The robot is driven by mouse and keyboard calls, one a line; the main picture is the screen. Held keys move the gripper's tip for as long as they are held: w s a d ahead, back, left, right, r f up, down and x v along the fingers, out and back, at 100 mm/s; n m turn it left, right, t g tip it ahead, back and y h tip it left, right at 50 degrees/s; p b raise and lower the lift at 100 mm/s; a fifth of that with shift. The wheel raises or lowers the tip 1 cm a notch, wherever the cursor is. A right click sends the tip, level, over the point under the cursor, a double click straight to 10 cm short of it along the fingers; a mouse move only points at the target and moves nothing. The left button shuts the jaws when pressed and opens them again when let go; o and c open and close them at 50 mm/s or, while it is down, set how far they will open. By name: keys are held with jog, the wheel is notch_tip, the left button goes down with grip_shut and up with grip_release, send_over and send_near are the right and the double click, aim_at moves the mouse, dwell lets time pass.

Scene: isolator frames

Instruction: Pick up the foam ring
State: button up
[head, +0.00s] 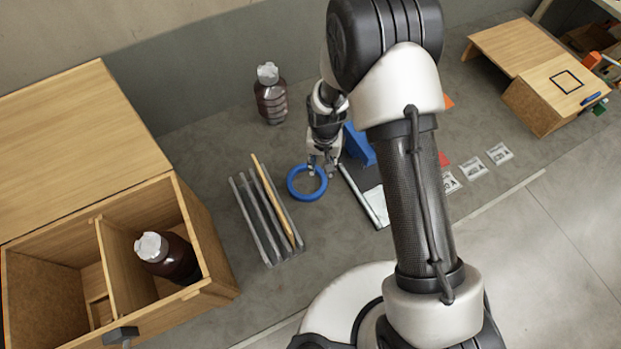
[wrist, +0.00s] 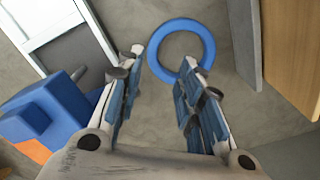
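The blue foam ring (head: 307,195) lies flat on the grey surface in the head view, between the slotted rack and a dark panel. My gripper (head: 321,172) is over the ring's far side. In the wrist view the ring (wrist: 181,23) lies beyond the fingertips. My gripper (wrist: 163,72) is open there, its two fingers apart with nothing between them. The near edge of the ring shows around the gap between the fingertips. I cannot tell the exact height of the fingertips above the ring.
A grey rack (head: 265,240) holding a wooden strip is left of the ring. A blue block (head: 357,146) stands right of my gripper. A brown bottle (head: 271,104) stands behind. A wooden box (head: 215,262) with another bottle (head: 180,262) is at left. White cards (head: 474,168) lie at right.

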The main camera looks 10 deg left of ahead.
jog(key=b, duration=0.2)
send_over(323, 183)
jog(key=s, duration=0.2)
jog(key=f, duration=0.9)
jog(key=shift+w+a+f, duration=0.1)
jog(key=shift+w+a, duration=0.05)
jog(key=shift+a, duration=0.05)
jog(key=shift+w+d+f+b, duration=0.15)
jog(key=shift+f+b, duration=0.25)
jog(key=shift+f, duration=0.5)
jog(key=shift+w+a+f+b, duration=0.1)
jog(key=shift+w+f+b, duration=0.2)
jog(key=shift+f, duration=0.6)
jog(key=shift+w+d+f+b, duration=0.1)
jog(key=shift+f+b, duration=0.35)
jog(key=shift+f, duration=0.45)
grip_shut()
